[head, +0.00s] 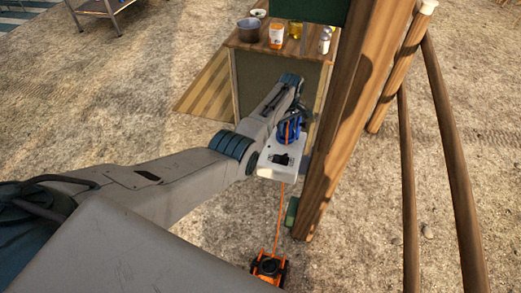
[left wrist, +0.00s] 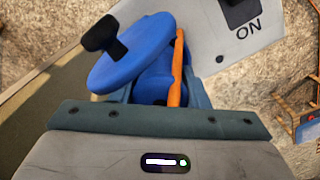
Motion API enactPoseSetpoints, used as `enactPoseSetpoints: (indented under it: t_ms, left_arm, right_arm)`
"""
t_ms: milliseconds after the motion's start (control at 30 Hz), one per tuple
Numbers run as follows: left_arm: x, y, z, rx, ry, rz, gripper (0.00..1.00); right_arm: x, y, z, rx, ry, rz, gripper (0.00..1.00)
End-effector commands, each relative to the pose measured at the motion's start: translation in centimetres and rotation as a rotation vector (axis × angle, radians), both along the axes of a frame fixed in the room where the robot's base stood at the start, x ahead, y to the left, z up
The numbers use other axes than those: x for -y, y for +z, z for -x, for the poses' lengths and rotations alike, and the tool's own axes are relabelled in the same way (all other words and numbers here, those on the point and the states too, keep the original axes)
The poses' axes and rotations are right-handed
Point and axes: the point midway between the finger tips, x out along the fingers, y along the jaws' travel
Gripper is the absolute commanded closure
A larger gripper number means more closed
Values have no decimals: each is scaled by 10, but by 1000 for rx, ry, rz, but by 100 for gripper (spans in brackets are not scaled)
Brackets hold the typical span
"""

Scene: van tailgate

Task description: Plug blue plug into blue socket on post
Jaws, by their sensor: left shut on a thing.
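My left gripper (head: 289,118) is beside the pale socket box (head: 272,164) at the wooden post (head: 345,105). It is shut on the blue plug (left wrist: 152,87), seen low between the jaws in the left wrist view. An orange cable (left wrist: 177,68) runs past the plug. A round blue disc with a black knob (left wrist: 128,55), apparently the blue socket's cover, stands raised over the plug. Behind it is the pale box face (left wrist: 210,40) marked ON, with a black switch. The socket mouth is hidden, so I cannot tell how deep the plug sits. My right gripper is not in view.
The orange cable hangs down to an orange reel (head: 268,267) on the ground. A counter (head: 250,42) with a pot, jars and bottles stands behind. Wooden poles (head: 409,190) stand to the right. Open sandy ground lies at the left.

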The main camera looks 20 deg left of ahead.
Motion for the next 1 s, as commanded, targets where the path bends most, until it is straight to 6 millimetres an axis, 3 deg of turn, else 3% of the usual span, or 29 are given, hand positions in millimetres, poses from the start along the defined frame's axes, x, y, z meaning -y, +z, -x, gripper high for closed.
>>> enactPoseSetpoints:
  t_ms: [367,400,500,533,833,1000]
  left_arm:
    - [0,-4,0,1,0,0,85]
    - [0,-4,0,1,0,0,55]
    - [0,-4,0,1,0,0,35]
    - [0,-4,0,1,0,1,33]
    - [-1,-3,0,0,1,0,33]
    - [-8,8,1,0,7,0,33]
  right_arm:
    - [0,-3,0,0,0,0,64]
    - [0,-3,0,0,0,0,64]
    - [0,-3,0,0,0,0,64]
    - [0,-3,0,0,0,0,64]
    - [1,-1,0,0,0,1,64]
    - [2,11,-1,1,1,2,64]
